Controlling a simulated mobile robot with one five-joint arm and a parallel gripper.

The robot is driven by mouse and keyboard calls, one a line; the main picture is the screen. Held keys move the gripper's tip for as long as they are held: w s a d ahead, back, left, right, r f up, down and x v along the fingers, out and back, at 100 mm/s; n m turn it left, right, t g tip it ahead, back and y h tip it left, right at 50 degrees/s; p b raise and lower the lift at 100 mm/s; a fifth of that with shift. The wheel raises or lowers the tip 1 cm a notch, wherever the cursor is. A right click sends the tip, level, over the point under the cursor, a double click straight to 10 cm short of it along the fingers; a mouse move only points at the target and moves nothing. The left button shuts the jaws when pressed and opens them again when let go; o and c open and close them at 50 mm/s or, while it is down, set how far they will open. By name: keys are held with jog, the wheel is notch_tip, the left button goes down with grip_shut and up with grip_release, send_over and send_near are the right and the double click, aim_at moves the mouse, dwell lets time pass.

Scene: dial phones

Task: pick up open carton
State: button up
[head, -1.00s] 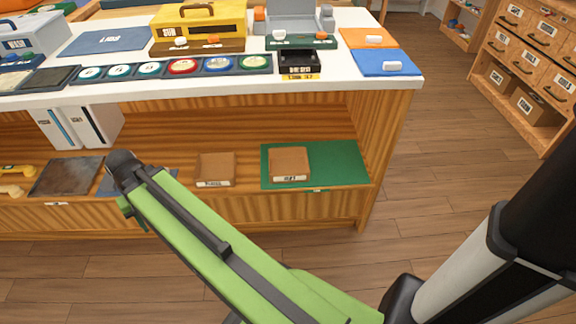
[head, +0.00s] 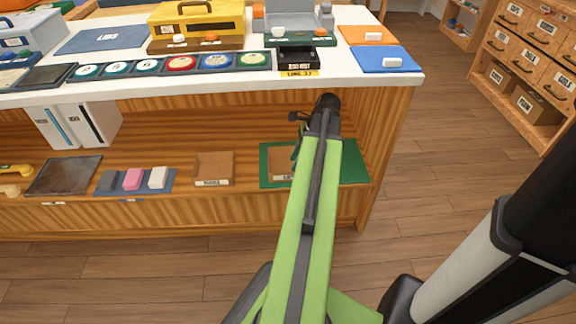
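Two small brown cartons stand on the lower shelf. The left carton (head: 213,168) rests on bare wood and looks open-topped, with a white label in front. The right carton (head: 280,167) stands on a green mat (head: 350,163), partly hidden behind my arm. I cannot tell whether its top is open, and the labels are too small to read surely.
The white countertop (head: 385,86) overhangs the shelf. A blue mat with grey, pink (head: 132,179) and white blocks lies left of the cartons, beside a dark plate (head: 65,175). White binders (head: 95,124) stand behind. A black tray (head: 298,58) sits on the counter. Floor at right is clear.

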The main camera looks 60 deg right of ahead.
aim_at(289, 173)
jog(key=b+x, duration=0.6)
jog(key=x, duration=0.1)
jog(key=shift+s+f, duration=0.2)
jog(key=shift+r, duration=0.2)
jog(key=shift+c, duration=0.2)
grip_shut()
